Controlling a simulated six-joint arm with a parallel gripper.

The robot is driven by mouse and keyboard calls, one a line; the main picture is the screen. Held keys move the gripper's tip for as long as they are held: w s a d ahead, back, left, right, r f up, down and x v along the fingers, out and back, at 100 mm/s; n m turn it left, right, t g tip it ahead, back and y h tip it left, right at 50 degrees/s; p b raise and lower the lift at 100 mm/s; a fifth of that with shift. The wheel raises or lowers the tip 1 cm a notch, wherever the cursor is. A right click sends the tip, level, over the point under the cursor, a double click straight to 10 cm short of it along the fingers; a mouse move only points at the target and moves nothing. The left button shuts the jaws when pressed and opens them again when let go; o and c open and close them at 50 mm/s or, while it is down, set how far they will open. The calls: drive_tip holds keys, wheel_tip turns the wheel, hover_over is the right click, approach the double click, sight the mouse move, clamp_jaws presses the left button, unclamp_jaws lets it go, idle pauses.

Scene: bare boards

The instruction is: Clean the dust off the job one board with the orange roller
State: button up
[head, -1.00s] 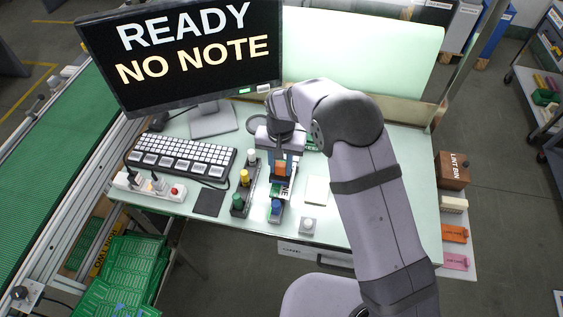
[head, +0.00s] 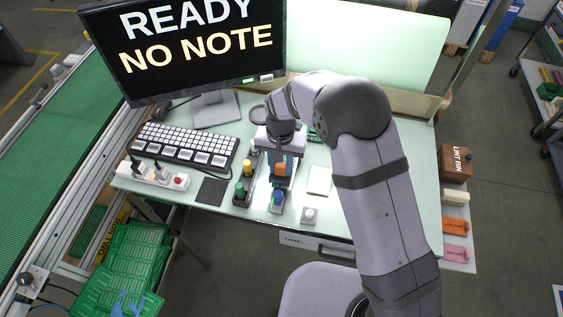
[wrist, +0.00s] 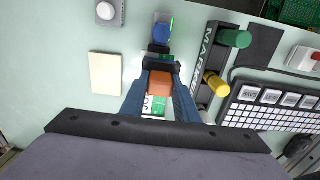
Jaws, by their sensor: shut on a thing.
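My gripper (wrist: 160,88) is shut on the orange roller (wrist: 160,82), which shows as an orange block between its two dark blue fingers. In the head view the orange roller (head: 281,169) is low over the front middle of the desk. Part of a green board with a white label (wrist: 154,104) shows beneath and between the fingers. The label's lettering is mostly covered, so I cannot tell which job it is. I cannot tell whether the roller touches the board. A blue-topped item (wrist: 162,31) stands just beyond the fingertips, towards the desk's front edge.
A dark rack with a green marker (wrist: 234,38) and a yellow marker (wrist: 215,84) stands close beside my gripper. A pale pad (head: 319,180) and a button box (head: 309,215) lie opposite. The keyboard (head: 185,147) is further left. The monitor (head: 190,50) reads "READY NO NOTE".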

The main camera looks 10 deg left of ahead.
drive_tip(key=shift+s+r, duration=0.1)
drive_tip(key=shift+s, duration=0.05)
idle(0.4)
drive_tip(key=shift+r+p, duration=2.7)
drive_tip(key=shift+r, duration=0.75)
drive_tip(key=shift+f, duration=0.15)
